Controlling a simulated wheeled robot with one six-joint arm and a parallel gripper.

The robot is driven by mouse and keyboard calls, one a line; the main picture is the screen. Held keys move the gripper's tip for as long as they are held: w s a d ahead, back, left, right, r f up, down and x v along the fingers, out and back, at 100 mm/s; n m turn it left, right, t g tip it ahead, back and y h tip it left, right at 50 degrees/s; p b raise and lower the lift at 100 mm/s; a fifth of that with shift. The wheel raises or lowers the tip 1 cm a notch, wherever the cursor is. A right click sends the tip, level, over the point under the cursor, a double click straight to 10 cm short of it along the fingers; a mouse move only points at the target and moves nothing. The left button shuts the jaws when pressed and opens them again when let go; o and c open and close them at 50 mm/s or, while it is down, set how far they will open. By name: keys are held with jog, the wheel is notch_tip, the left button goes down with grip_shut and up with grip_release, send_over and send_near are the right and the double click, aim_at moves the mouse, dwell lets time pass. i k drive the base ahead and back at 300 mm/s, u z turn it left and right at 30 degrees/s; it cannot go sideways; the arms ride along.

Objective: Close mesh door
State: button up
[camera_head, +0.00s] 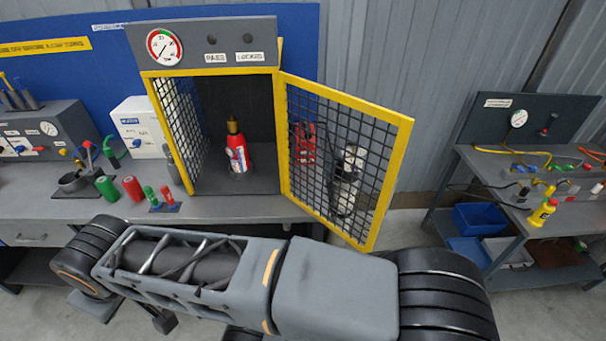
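The mesh door (336,150) has a yellow frame and dark wire mesh. It stands open, swung out to the right from the right edge of the cabinet (262,165). The cabinet has a yellow-edged opening and a grey top panel with a round gauge and labels reading PASS and LOCKED. A small red extinguisher (237,150) stands upright inside it. My arm crosses the front of the view below the door. My gripper is not in view, so its state does not show.
The grey bench (225,207) holds green and red cylinders (132,188) left of the cabinet. Behind the door mesh, red and silver items show. A side bench (535,170) with hoses, a yellow bottle (542,212) and blue bins (480,218) stands at right.

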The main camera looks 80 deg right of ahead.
aim_at(405, 123)
jog(key=u, duration=1.5)
jog(key=k, duration=2.4)
jog(key=z, duration=1.5)
